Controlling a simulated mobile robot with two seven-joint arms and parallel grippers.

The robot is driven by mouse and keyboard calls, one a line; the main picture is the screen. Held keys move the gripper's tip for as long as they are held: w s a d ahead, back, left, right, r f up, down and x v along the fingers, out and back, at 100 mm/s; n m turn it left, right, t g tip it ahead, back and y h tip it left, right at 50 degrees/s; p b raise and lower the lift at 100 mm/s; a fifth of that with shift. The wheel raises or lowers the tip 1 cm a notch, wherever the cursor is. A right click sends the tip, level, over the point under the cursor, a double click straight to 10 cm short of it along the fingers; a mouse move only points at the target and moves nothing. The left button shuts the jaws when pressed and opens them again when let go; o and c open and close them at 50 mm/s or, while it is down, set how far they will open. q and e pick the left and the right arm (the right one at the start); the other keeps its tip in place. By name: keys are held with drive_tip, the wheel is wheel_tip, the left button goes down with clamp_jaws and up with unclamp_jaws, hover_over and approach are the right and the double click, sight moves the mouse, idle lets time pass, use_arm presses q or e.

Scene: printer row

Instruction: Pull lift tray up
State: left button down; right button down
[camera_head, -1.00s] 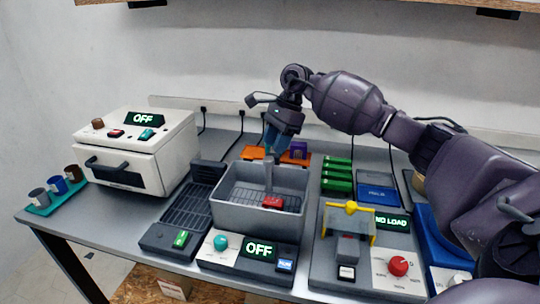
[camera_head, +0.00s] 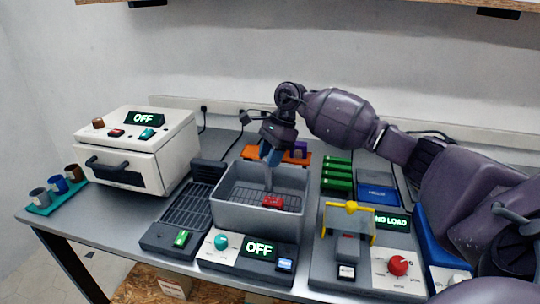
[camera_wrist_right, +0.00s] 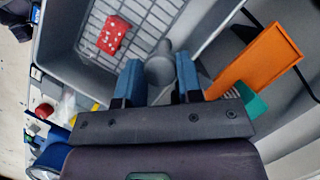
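The lift tray (camera_head: 245,196) is a dark wire-mesh tray low inside a grey open tank (camera_head: 232,214). A red block with pale dots (camera_head: 273,202) lies on the mesh; the block also shows in the right wrist view (camera_wrist_right: 115,35). A grey upright handle (camera_wrist_right: 160,68) rises at the tray's back side. My right gripper (camera_head: 270,157) is above the tank's back edge, pointing down at the handle top. In the right wrist view its blue fingers are open, one on each side of the handle, with gaps visible. My left gripper is not in view.
A white oven-like box (camera_head: 140,150) stands left, and a dark ribbed rack (camera_head: 185,207) lies beside the tank. An orange tray (camera_head: 250,153) is behind it. A yellow-topped press station (camera_head: 350,208) and green blocks (camera_head: 337,178) are to the right.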

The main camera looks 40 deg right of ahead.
wheel_tip(320, 180, up, 7)
drive_tip(key=shift+f+p, duration=0.1)
drive_tip(key=shift+p, duration=0.35)
drive_tip(key=shift+r, duration=0.25)
drive_tip(key=shift+w, duration=0.1)
drive_tip(key=c, duration=1.1)
unclamp_jaws()
drive_tip(key=shift+r, duration=0.1)
